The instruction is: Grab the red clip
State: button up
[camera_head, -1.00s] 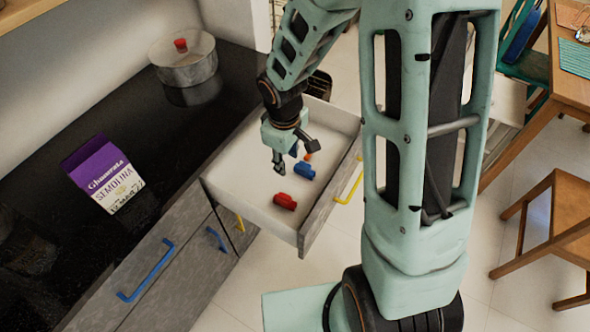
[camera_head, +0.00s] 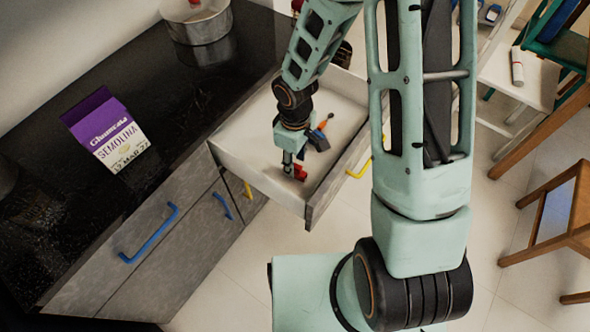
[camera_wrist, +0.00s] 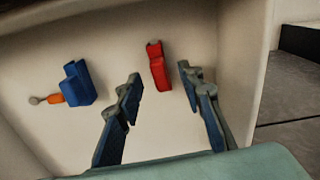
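The red clip (camera_wrist: 158,67) lies on the pale floor of the open drawer (camera_head: 240,150). In the wrist view it sits ahead of my gripper (camera_wrist: 161,82), between the lines of the two fingers, with its near end around the fingertips. Whether the fingers touch it I cannot tell. The fingers are spread and hold nothing. In the head view my gripper (camera_head: 290,166) points down into the drawer, beside the red clip (camera_head: 300,173), which is partly hidden by a finger.
A blue clip (camera_wrist: 75,84) and a small orange-tipped thing (camera_wrist: 55,99) lie left of the red clip in the wrist view. The drawer walls stand close around.

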aim_at(300, 175)
notch_tip(300, 175, down, 3)
jog(key=shift+r, duration=0.1)
jog(key=shift+c, duration=0.5)
jog(key=c, duration=0.8)
jog(key=shift+r, duration=0.1)
